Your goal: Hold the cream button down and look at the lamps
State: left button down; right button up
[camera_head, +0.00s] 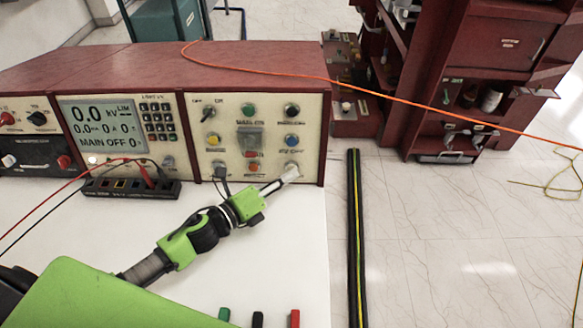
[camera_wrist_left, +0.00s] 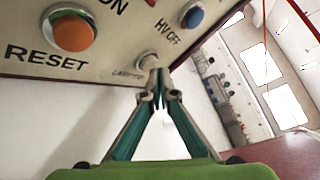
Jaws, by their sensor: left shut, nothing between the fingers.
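The control panel (camera_head: 310,120) has a cream face. In the left wrist view a small cream button (camera_wrist_left: 147,62) sits below the blue HV OFF button (camera_wrist_left: 193,16), with a small label to its left. My left gripper (camera_head: 290,174) is shut and empty, its tips at the panel's lower right. In the left wrist view the fingertips (camera_wrist_left: 160,76) overlap the cream button's lower edge; I cannot tell whether they press it. In the head view they hide it. The green (camera_head: 248,109), yellow (camera_head: 212,139) and blue (camera_head: 291,140) round pieces show no clear glow. My right gripper is not seen.
An orange RESET button (camera_wrist_left: 73,32) is left of the cream one. A display (camera_head: 103,124) reads 0.0 kV and MAIN OFF. A black socket strip (camera_head: 130,188) with red and black leads lies on the white tabletop (camera_head: 290,245). An orange cable (camera_head: 400,98) crosses right.

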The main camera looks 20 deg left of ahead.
pick_arm(q)
jog(key=shift+s+d+r, duration=0.1)
jog(key=shift+s, duration=0.3)
jog(key=shift+s+d+r+p, duration=0.2)
jog(key=shift+s+p, duration=0.05)
jog(key=shift+s, duration=0.5)
jog(key=shift+s+d+r+p, duration=0.2)
jog(key=shift+s+d+p, duration=0.05)
jog(key=shift+s, duration=0.45)
jog(key=shift+s+d+r+p, duration=0.2)
jog(key=shift+s+p, duration=0.05)
jog(key=shift+s, duration=0.65)
